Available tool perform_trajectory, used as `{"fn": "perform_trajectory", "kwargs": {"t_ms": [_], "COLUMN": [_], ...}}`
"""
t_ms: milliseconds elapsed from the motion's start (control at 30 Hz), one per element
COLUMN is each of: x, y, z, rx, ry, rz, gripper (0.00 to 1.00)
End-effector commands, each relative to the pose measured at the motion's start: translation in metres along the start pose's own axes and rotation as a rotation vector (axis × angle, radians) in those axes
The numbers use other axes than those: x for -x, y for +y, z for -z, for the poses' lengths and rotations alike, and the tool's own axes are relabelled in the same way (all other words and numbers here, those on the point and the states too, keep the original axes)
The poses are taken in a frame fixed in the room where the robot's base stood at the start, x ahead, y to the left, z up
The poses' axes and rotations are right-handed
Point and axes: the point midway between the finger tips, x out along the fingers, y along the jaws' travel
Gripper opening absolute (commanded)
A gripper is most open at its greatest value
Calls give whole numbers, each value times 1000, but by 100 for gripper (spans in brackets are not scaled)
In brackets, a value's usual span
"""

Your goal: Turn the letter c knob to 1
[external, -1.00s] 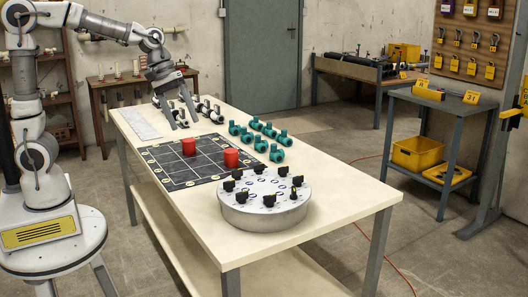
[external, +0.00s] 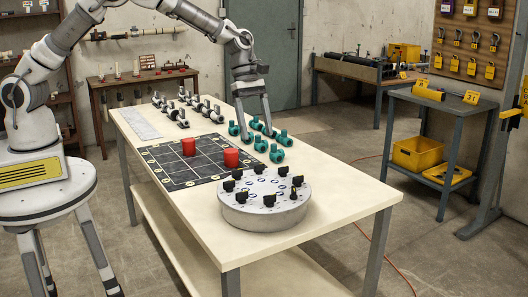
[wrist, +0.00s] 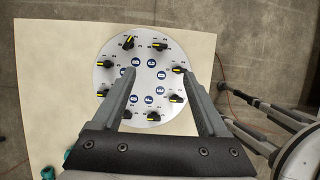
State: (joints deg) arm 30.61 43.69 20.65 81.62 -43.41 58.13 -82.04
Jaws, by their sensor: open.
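A round grey dial plate (external: 262,218) sits at the near end of the table, with several black knobs around its rim. In the wrist view, the plate (wrist: 111,65) shows black knobs with yellow pointers and blue lettered discs. The letters are too small to say surely which knob is c; one at the top (wrist: 158,46) sits near a disc that looks like C or G. My gripper (external: 256,134) is open and empty, above the green pipe fittings, beyond the plate. In the wrist view, its fingers (wrist: 160,76) spread over the plate, touching no knob, and hide part of it.
Green pipe fittings (external: 277,155) stand beyond the plate. Dark and white pipe parts (external: 205,107) lie at the far end. The table's near right corner is clear.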

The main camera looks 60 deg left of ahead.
Motion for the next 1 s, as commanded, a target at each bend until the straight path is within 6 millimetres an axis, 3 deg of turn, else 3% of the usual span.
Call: {"fn": "perform_trajectory", "kwargs": {"t_ms": [167, 700, 1000], "x": [-27, -139, -168], "y": [-1, -1, 0], "z": [1, 1, 1], "rx": [-1, -4, -2], "ry": [2, 2, 0], "rz": [4, 1, -1], "gripper": [76, 76, 76]}}
